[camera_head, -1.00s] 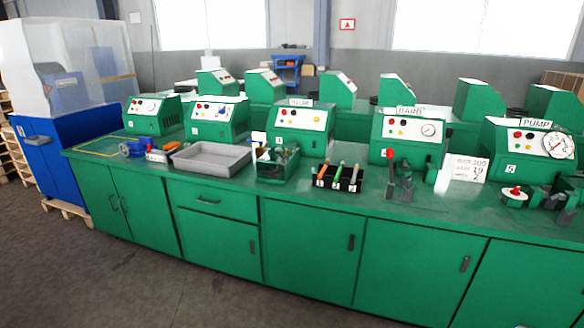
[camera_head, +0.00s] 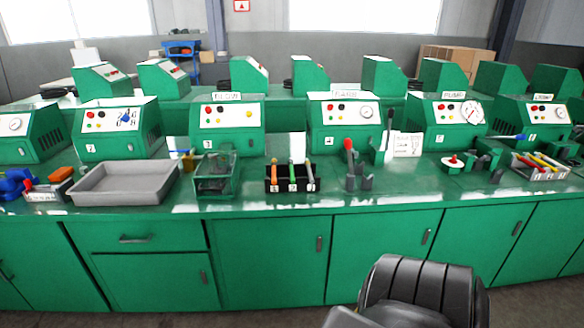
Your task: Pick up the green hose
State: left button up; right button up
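A black divided holder (camera_head: 279,188) stands on the green bench (camera_head: 225,203), near its front edge in the middle of the view. Neither of my grippers is in view.
A grey tray (camera_head: 125,198) and a green bin (camera_head: 215,190) stand left of the holder. A red-handled tool (camera_head: 349,158) stands to its right. Numbered green machines line the bench behind. A black rounded shape (camera_head: 425,285) fills the bottom right foreground.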

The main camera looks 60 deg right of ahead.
aim_at(290, 164)
jog(key=z, duration=0.5)
jog(key=i, duration=0.85)
jog(key=z, duration=0.6)
